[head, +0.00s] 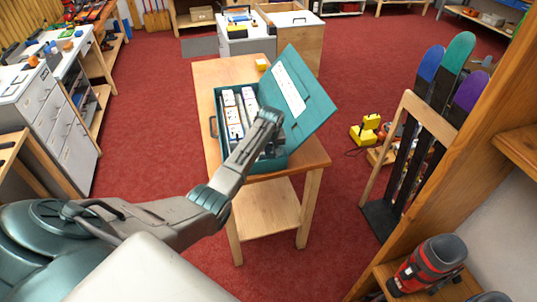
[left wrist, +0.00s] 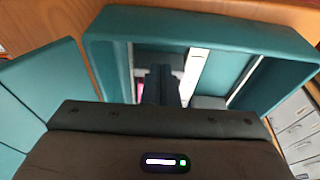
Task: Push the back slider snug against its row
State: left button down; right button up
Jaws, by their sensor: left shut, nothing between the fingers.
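A teal box (head: 217,118) stands on the wooden table with its lid (head: 298,92) open to the right. Rows of white labelled packs (head: 232,115) fill its left part. My left arm reaches over the box and hides much of its right part. In the left wrist view my left gripper (left wrist: 162,74) is shut and empty, its dark fingers pointing down into the box (left wrist: 200,28). A pale upright strip (left wrist: 194,72) is just right of the fingers, and a grey block (left wrist: 208,102) sits nearby. I cannot tell which piece is the back slider, or whether the fingers touch anything.
The wooden table (head: 205,80) has a small yellow object (head: 262,65) at its back edge. A rack with skis or boards (head: 410,130) stands to the right. White drawer cabinets (head: 50,115) line the left. Red carpet surrounds the table.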

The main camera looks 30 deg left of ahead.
pick_arm(q)
jog(key=shift+w+a+b, duration=0.6)
jog(key=shift+w+a, duration=0.05)
jog(key=shift+w+a+b, duration=0.4)
jog(key=shift+a+b, duration=0.05)
jog(key=shift+s+d+r+p, duration=0.2)
jog(key=shift+s+d+p, duration=0.15)
jog(key=shift+p, duration=0.6)
jog(key=shift+s+d+p, duration=0.15)
jog(key=shift+d+p, duration=0.05)
jog(key=shift+p, duration=0.1)
jog(key=shift+s+f, duration=0.1)
jog(key=shift+f, duration=0.05)
